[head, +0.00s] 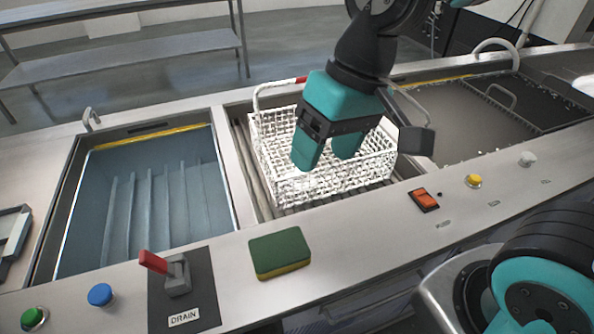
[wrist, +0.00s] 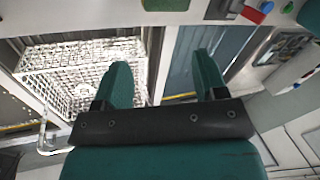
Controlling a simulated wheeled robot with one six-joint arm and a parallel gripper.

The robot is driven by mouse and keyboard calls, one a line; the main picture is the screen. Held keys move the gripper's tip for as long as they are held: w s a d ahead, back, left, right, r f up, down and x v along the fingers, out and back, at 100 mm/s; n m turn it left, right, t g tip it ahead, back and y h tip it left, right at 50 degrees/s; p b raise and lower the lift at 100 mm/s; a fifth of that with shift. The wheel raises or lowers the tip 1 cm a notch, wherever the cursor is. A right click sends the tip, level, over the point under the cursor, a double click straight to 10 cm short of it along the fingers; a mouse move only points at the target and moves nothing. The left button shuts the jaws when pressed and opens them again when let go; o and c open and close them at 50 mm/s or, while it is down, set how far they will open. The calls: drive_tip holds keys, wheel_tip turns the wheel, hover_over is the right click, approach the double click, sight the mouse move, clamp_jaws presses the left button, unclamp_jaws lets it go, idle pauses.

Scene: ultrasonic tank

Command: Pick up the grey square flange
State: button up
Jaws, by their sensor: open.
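I cannot make out a grey square flange in either view. My gripper (head: 325,160) is open, with its two teal fingers pointing down over the white wire basket (head: 262,150) in the head view. It hides part of the basket's inside. In the wrist view, my gripper (wrist: 162,68) shows nothing between its fingers. The basket (wrist: 80,65) is on the left there, and its mesh is too bright to tell whether anything lies inside.
A blue water tank (head: 160,195) is left of the basket, and a grey basin (head: 465,125) is right of it. A green sponge (head: 280,252), red drain lever (head: 160,264), orange switch (head: 424,199) and several buttons line the front edge. The basket's handle (head: 270,84) stands up.

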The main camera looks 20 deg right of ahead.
drive_tip(key=w+d+f+m+h, duration=0.1)
drive_tip(key=w+f+m, duration=0.3)
drive_tip(key=w+f, duration=0.1)
drive_tip(key=w+d+f+m+h+b, duration=0.1)
drive_tip(key=w+f+m, duration=0.3)
drive_tip(key=w, duration=0.3)
drive_tip(key=w+d+f+m+h+b, duration=0.1)
drive_tip(key=w+f+m, duration=0.2)
drive_tip(key=w+f, duration=0.3)
drive_tip(key=shift+w+d+f+m, duration=0.25)
drive_tip(key=shift+w+m, duration=0.15)
drive_tip(key=shift+w, duration=0.1)
wheel_tip(320, 180, down, 8)
drive_tip(key=shift+w+d+p, duration=0.1)
drive_tip(key=shift+d+p, duration=0.05)
drive_tip(key=shift+p, duration=0.2)
drive_tip(key=shift+c, duration=0.4)
drive_tip(key=c, duration=1)
